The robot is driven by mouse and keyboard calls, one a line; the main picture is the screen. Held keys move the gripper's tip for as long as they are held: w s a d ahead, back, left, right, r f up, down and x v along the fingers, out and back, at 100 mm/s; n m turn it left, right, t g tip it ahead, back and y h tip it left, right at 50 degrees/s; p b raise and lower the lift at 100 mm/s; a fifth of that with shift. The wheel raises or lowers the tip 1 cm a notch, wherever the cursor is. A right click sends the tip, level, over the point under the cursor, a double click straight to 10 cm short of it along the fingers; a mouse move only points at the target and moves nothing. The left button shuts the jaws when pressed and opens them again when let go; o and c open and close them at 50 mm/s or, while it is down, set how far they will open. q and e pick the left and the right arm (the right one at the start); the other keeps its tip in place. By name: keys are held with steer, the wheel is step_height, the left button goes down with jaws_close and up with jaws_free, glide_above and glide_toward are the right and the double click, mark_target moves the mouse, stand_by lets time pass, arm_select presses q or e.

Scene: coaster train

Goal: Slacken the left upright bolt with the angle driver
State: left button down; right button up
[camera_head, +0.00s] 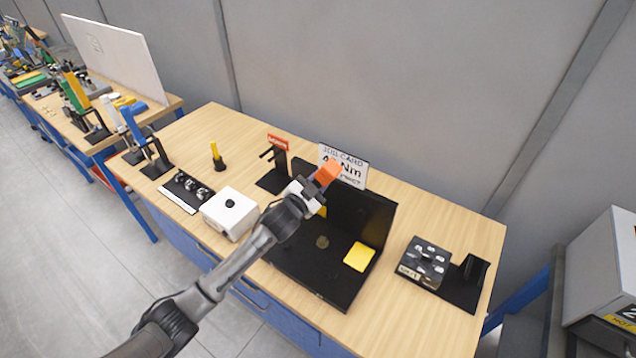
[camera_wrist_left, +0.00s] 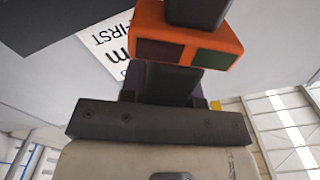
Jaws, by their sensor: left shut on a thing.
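My left gripper (camera_head: 311,193) is raised over the middle of the bench and shut on a tool with an orange block, which I take to be the angle driver (camera_head: 327,172). In the left wrist view the driver's orange block (camera_wrist_left: 187,45) has a dark red and a green panel, with a dark body above and below it. A black fixture (camera_head: 300,278) with a flat base and a raised back panel stands below and behind the gripper. I cannot make out the left upright bolt; my gripper and arm cover part of the fixture. My right gripper is not in view.
A job card (camera_head: 344,166) stands behind the driver. A yellow pad (camera_head: 359,257) lies on the fixture base. A white box (camera_head: 230,213) with a black knob is at left, a red-signed black stand (camera_head: 277,160) behind it. A dark block (camera_head: 425,262) sits right. The bench's front right is clear.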

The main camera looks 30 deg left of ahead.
arm_select(q)
steer(key=shift+w+r+b, duration=0.15)
steer(key=shift+w+b, duration=0.05)
steer(key=shift+w, duration=0.75)
steer(key=shift+w+r+b, duration=0.1)
steer(key=shift+w+b, duration=0.1)
steer(key=shift+w, duration=0.75)
stand_by(2.3)
steer(key=shift+s+p, duration=0.25)
steer(key=shift+p, duration=0.5)
stand_by(2.6)
